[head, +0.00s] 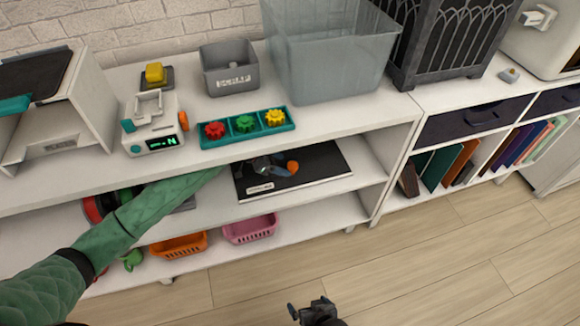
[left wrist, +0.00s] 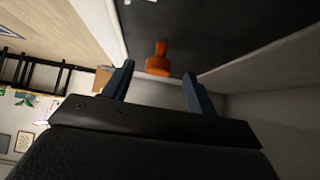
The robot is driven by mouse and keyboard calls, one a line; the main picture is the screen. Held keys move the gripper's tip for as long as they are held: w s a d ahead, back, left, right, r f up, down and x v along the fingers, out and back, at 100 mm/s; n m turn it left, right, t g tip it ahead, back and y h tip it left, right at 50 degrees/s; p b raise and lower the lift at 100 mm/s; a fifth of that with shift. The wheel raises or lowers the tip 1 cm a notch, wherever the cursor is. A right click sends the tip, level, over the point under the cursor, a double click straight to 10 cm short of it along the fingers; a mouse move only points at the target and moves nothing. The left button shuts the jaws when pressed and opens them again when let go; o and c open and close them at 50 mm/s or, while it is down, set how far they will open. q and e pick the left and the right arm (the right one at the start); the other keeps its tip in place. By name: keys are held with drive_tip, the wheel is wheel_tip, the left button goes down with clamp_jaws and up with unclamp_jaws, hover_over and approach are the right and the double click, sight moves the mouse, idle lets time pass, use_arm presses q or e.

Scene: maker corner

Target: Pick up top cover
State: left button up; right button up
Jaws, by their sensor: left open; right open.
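A flat black panel (head: 325,160) with an orange knob (head: 292,167) lies on the middle shelf, under the white top board; it looks like the top cover. In the left wrist view the knob (left wrist: 158,60) stands out from the dark panel (left wrist: 200,30). My left gripper (head: 276,167) reaches in over the panel, just left of the knob. Its two blue fingers (left wrist: 158,78) are open, with the knob seen beyond and between their tips, not gripped. My right gripper (head: 308,311) is open and empty over the floor at the bottom.
The white top board (head: 330,120) overhangs the shelf close above my left arm. On it are a teal gear tray (head: 222,139), a grey bin (head: 230,68), a clear tub (head: 325,55) and a small device (head: 153,125). Orange (head: 180,246) and pink (head: 250,229) baskets sit below.

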sight(290, 165)
use_arm(q)
drive_tip(key=shift+w+d, duration=0.1)
drive_tip(key=shift+d, duration=0.25)
drive_tip(key=x, duration=0.5)
drive_tip(key=c, duration=1.2)
clamp_jaws()
drive_tip(key=shift+r, duration=0.15)
